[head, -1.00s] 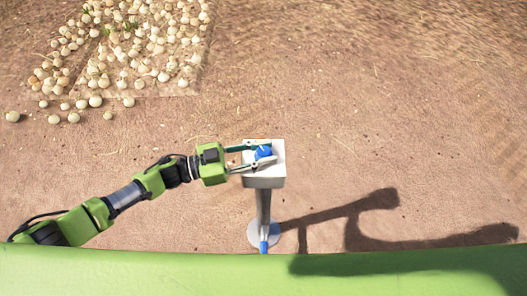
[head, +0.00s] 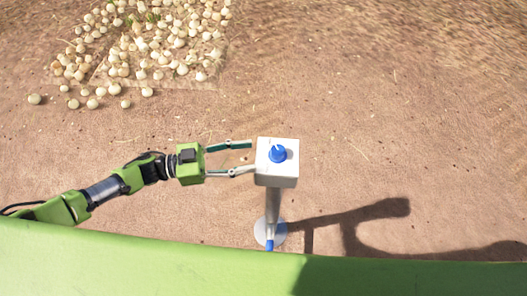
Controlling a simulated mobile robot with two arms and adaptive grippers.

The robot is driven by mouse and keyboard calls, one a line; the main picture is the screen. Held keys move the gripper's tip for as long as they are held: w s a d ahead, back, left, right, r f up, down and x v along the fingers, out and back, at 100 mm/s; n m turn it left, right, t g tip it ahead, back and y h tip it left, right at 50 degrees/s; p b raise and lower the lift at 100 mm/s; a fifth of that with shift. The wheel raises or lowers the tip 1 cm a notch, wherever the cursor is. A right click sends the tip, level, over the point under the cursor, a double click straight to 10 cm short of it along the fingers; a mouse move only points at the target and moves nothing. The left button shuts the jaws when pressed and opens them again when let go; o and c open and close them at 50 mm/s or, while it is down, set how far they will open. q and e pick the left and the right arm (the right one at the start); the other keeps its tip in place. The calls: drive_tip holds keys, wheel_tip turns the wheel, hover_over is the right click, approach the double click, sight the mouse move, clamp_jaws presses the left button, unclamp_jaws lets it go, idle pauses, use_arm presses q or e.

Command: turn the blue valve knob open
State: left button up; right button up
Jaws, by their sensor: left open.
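The blue valve knob (head: 278,154) sits on top of a white box (head: 278,177) on a grey post. A white mark on the knob points up and slightly left in the head view. My left gripper (head: 252,157) is open and empty to the left of the box. Its two fingers point right, their tips close to the box's left edge and apart from the knob. My right gripper is not in view.
The post stands on a round grey base (head: 270,231) with a blue piece (head: 269,245) at its foot. Many onions (head: 150,45) lie at the upper left. Bare brown ground surrounds the post. A green surface (head: 150,265) fills the bottom.

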use_arm(q)
drive_tip(key=shift+v, duration=1.4)
